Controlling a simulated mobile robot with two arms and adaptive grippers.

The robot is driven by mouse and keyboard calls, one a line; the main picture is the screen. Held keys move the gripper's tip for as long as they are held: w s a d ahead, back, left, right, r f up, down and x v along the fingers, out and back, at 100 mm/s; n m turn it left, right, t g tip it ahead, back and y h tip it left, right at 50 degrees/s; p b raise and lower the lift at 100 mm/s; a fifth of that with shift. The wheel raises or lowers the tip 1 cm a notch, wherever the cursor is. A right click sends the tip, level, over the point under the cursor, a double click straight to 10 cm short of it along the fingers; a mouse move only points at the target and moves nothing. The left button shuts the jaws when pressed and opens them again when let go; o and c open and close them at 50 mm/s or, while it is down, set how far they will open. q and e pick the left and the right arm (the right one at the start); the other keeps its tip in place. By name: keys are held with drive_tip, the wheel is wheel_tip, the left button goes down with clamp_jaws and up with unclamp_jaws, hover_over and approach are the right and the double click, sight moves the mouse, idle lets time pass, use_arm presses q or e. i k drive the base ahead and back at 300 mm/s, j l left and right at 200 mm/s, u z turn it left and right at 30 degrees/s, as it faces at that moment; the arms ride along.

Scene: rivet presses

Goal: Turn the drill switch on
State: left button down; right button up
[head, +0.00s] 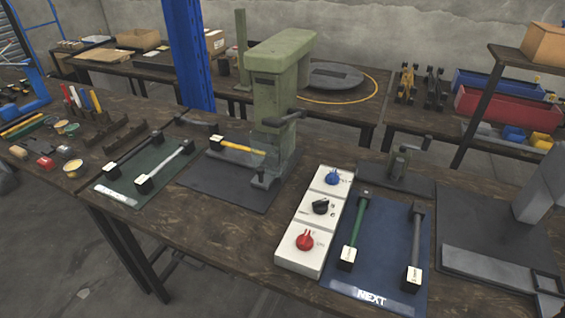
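A white switch box (301,247) stands on the workbench, with three rotary knobs in a row. The blue knob (332,177) is at the far end, the black knob (320,206) in the middle and the red knob (304,240) at the near end. Small marks beside the knobs are too small to read, so I cannot tell which one is the drill switch or how each is set. A green press-like machine (277,75) stands behind the box, with a yellow-handled part (237,145) at its base. Neither of my grippers shows in the head view.
Right of the box, a blue mat (387,262) marked "NEXT" holds a green-handled part (355,232) and a grey one (416,245). A dark green mat (122,188) with similar parts lies left. A grey machine (541,190) stands right. Bench space in front of the green mat is clear.

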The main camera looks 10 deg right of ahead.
sight(305, 242)
drive_tip(key=k+j+z, duration=0.1)
drive_tip(key=z, duration=0.3)
drive_tip(key=k+j+z, duration=0.1)
drive_tip(key=z, duration=0.25)
drive_tip(key=k+j+z, duration=0.1)
drive_tip(key=z, duration=0.3)
